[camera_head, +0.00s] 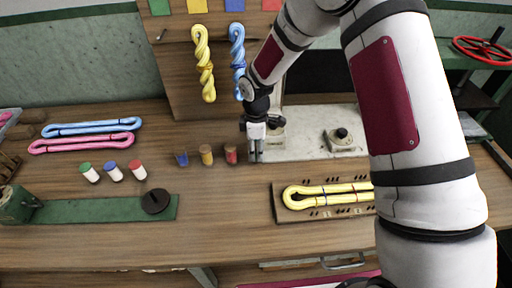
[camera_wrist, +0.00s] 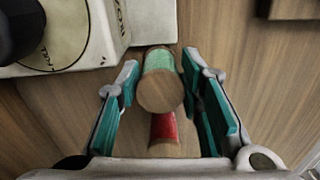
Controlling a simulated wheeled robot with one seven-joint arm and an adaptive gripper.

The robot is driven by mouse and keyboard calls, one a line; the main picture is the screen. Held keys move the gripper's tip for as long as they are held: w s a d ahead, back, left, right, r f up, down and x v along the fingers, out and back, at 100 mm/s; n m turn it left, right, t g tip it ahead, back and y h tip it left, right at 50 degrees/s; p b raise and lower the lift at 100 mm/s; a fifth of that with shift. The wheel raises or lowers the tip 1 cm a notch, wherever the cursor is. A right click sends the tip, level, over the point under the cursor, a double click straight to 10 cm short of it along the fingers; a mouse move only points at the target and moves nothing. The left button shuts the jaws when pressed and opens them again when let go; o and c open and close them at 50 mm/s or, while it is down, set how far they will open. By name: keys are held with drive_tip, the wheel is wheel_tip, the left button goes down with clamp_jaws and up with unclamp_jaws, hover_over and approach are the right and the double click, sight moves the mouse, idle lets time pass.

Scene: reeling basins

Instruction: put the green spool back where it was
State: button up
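The green spool (camera_wrist: 160,66) shows between the fingertips of my gripper (camera_wrist: 161,70) in the wrist view, its bare wooden end facing the camera. Both fingertips appear to touch its sides, so my gripper is shut on it. In the head view my gripper (camera_head: 256,155) points down at the right end of the spool row, and the green spool cannot be made out there. A red spool (camera_wrist: 163,128) is beyond the green one in the wrist view, partly covered by it. In the head view the red spool (camera_head: 231,156) is just left of my gripper.
A blue spool (camera_head: 181,160) and a yellow spool (camera_head: 206,157) continue the row leftward. White pots with green, blue and red tops (camera_head: 113,173) stand farther left. A pale slab (camera_head: 305,146) lies behind and right of my gripper. A board with yellow skeins (camera_head: 280,208) lies at front right.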

drive_tip(key=shift+o, duration=0.6)
drive_tip(key=shift+r, duration=0.25)
wheel_tip(320, 180, up, 13)
drive_tip(key=b, duration=0.1)
wheel_tip(320, 180, up, 8)
drive_tip(key=m+t, duration=0.1)
drive_tip(key=m, duration=0.2)
hover_over(256, 145)
drive_tip(key=s+d, duration=0.4)
drive_tip(key=s+d+r+m+t+h, duration=0.1)
drive_tip(key=s+d+r+m, duration=0.35)
drive_tip(key=s+r, duration=0.2)
drive_tip(key=s+d+r+m+t, duration=0.1)
drive_tip(key=s+d+r+m, duration=0.1)
drive_tip(key=s, duration=0.6)
drive_tip(key=s+d+r+m+t+y, duration=0.1)
drive_tip(key=s+d+r+m+t, duration=0.1)
drive_tip(key=s+m, duration=0.5)
drive_tip(key=shift+s+d+r, duration=0.65)
drive_tip(key=shift+s+d, duration=0.4)
drive_tip(key=shift+d, duration=0.1)
drive_tip(key=shift+m, duration=0.25)
